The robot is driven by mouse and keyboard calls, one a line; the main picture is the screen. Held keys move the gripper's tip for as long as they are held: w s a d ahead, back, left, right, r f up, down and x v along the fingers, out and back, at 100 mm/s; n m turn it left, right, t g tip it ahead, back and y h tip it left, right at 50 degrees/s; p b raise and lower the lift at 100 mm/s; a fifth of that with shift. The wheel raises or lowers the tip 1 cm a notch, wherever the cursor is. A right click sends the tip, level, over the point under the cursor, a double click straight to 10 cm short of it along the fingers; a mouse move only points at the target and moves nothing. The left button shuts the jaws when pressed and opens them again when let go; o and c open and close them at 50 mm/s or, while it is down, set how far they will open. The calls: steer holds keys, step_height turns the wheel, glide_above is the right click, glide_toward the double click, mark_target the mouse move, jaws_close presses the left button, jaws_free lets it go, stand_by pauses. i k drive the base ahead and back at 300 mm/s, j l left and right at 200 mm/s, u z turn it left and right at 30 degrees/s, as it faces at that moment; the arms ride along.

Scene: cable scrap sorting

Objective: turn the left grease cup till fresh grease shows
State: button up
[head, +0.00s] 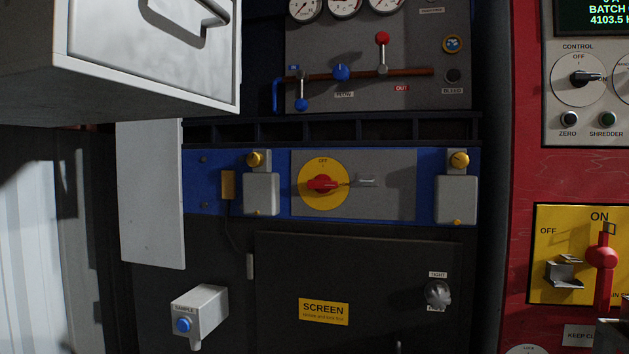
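The left grease cup (255,159) is a small round yellow cap with a darker centre, on a grey bearing block (261,194) fixed to the blue rail. A small yellow spot (257,212) shows at the block's lower edge; I cannot tell whether it is grease. A matching right grease cup (459,160) sits on a similar grey block (456,199) to the right, with a larger yellow spot (457,222) below it. My gripper is not in view.
Between the cups is a red rotary switch (323,184) on a yellow disc, at OFF. A white cabinet with a handle (207,25) juts out upper left. A SAMPLE box (200,312) protrudes below. A gauge panel with levers (382,55) is above. Red control panels stand right.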

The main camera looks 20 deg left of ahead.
mark_target(254, 159)
steer(key=i+j+u, duration=0.1)
steer(key=u, duration=0.35)
steer(key=i+u, duration=0.15)
steer(key=u, duration=0.25)
steer(key=i+u, duration=0.1)
steer(key=u, duration=0.35)
steer(key=i+u, duration=0.15)
steer(key=u, duration=0.3)
